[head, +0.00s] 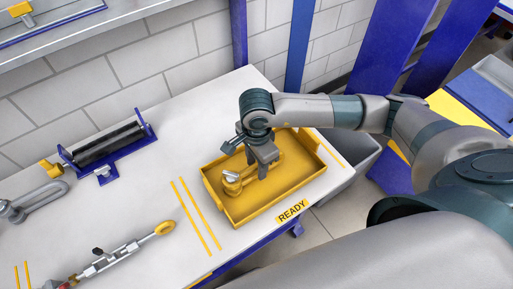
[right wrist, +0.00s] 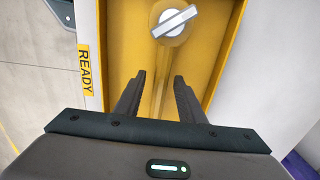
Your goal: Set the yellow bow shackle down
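The yellow bow shackle (head: 233,187), with a silvery pin, lies in the yellow tray (head: 275,203) on the white bench. In the right wrist view its pin end (right wrist: 172,22) is at the top, and a yellow strip, seemingly its body, runs down between my fingers. My right gripper (head: 263,172) points down into the tray beside the pin end. In the right wrist view the right gripper (right wrist: 159,82) has its fingers apart, with a gap to the strip on each side. The gripper partly hides the shackle in the head view. My left gripper is not in view.
A READY label (head: 292,211) marks the bench's front edge by the tray. Left of the tray are yellow lines (head: 196,215), a turnbuckle-like fitting (head: 110,260), a black roller in a blue frame (head: 107,148) and a grey shackle (head: 35,201). A grey bin (head: 350,170) stands beyond the bench end.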

